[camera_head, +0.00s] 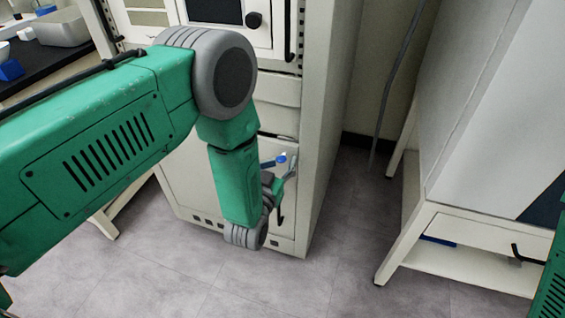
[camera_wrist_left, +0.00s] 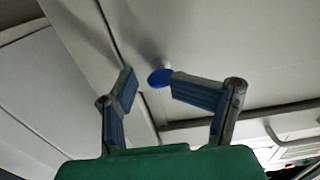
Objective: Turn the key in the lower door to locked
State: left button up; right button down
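The lower door (camera_head: 190,180) is the pale front panel of the tall cabinet, and it looks shut. The key has a round blue head (camera_head: 281,158) near the door's right side. In the left wrist view the blue key head (camera_wrist_left: 159,77) stands out from the pale panel on a light stem. My left gripper (camera_head: 279,163) is at the key with its fingers apart. In the wrist view the open fingers (camera_wrist_left: 151,81) flank the key head. The right finger's tip is very close to it or touching, and a gap shows at the left finger. My right gripper is out of view.
My left arm covers much of the lower door. A white unit with a low shelf (camera_head: 460,264) stands at right. A dark counter (camera_head: 40,60) is at left. Grey floor lies between.

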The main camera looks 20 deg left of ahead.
pick_arm(q)
jog(key=shift+w+a+f, duration=0.25)
jog(key=shift+a, duration=0.4)
jog(key=shift+d+r, duration=0.1)
jog(key=shift+s+d+r, duration=0.15)
jog(key=shift+d, duration=0.6)
grip_shut()
jog(key=shift+d, duration=0.25)
jog(key=shift+a, duration=0.45)
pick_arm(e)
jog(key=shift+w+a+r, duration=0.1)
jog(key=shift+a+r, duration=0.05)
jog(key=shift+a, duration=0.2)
